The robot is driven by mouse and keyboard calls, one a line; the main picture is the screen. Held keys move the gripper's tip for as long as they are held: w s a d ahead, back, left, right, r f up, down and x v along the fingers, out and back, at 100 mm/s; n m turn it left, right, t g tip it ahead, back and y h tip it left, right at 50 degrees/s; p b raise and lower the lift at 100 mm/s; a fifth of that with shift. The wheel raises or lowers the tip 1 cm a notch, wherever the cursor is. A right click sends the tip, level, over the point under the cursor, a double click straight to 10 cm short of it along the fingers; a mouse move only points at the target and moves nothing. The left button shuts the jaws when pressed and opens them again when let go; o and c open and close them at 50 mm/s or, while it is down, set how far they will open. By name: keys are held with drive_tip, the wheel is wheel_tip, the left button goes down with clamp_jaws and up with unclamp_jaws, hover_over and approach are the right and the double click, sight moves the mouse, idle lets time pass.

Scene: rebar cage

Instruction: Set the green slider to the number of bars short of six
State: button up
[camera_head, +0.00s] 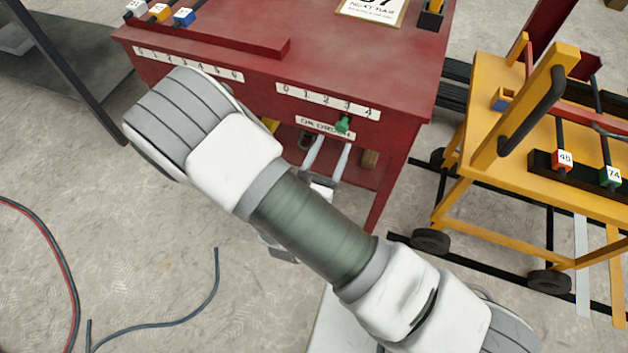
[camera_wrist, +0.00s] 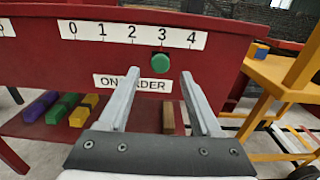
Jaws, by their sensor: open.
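The green slider (camera_head: 343,124) is a round knob on the front of the red bench, under the 0-to-4 number strip (camera_head: 328,101). In the wrist view the green slider (camera_wrist: 160,63) stands under the 3 on the strip (camera_wrist: 132,34), above a label reading "ON ORDER". My gripper (camera_head: 333,142) is open and empty in front of the bench. In the wrist view its fingertips (camera_wrist: 161,74) lie left and right of the knob and slightly below it; contact cannot be told. Bars with white, orange and blue numbered ends (camera_head: 158,12) lie at the bench's upper left.
Purple, green and yellow blocks (camera_wrist: 62,107) lie on the lower shelf. A yellow cart (camera_head: 560,190) with bars tagged 45 and 74 stands at right. Cables (camera_head: 160,325) lie on the left floor.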

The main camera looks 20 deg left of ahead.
drive_tip(key=s+p, duration=0.1)
drive_tip(key=s, duration=1.1)
drive_tip(key=shift+a+p, duration=0.35)
drive_tip(key=shift+a, duration=0.1)
